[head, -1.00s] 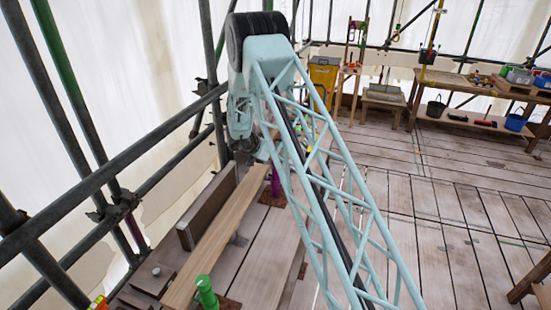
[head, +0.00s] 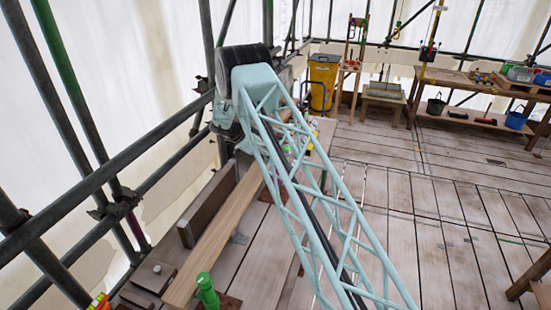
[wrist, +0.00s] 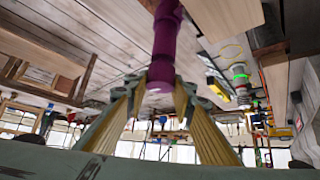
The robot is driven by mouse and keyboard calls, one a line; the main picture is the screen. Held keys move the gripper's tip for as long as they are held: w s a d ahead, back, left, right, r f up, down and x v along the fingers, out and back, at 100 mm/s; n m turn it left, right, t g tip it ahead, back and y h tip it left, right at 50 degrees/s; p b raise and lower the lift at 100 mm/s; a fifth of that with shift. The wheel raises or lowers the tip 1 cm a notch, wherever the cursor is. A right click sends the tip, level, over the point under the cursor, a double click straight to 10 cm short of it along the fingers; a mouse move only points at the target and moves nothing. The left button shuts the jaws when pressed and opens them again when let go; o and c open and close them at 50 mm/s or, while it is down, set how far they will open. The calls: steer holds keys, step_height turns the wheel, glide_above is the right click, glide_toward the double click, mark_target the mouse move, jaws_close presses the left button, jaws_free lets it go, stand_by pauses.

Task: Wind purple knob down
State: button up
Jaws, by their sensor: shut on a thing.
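The purple knob (wrist: 164,45) is a smooth post with a rounded, wider end. It fills the upper middle of the wrist view. My gripper (wrist: 160,86) has its two yellowish fingers on either side of the knob's rounded end, shut on it. In the head view my arm covers both the knob and the gripper. A long pale wooden plank (head: 218,236) runs along the bench on the left. A green knob (head: 206,291) stands at the plank's near end.
Scaffold rails (head: 112,173) run close along the left side. A yellow bin (head: 322,82) stands at the back. A workbench (head: 470,86) with tools is at the back right. The plank floor (head: 445,200) to the right is mostly clear.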

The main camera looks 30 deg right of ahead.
steer(key=shift+m+g+y+b, duration=0.3)
steer(key=shift+m+g+b, duration=0.2)
steer(key=shift+m+g, duration=1.15)
steer(key=shift+f+m, duration=0.1)
steer(key=shift+m, duration=0.35)
steer(key=shift+m+g+y+b, duration=0.8)
steer(key=shift+m+g+b, duration=0.25)
steer(key=shift+m+b, duration=0.55)
steer(key=o, duration=0.8)
steer(key=shift+d, duration=0.1)
steer(key=shift+o, duration=0.2)
steer(key=shift+r, duration=0.25)
steer(key=shift+r, duration=4.85)
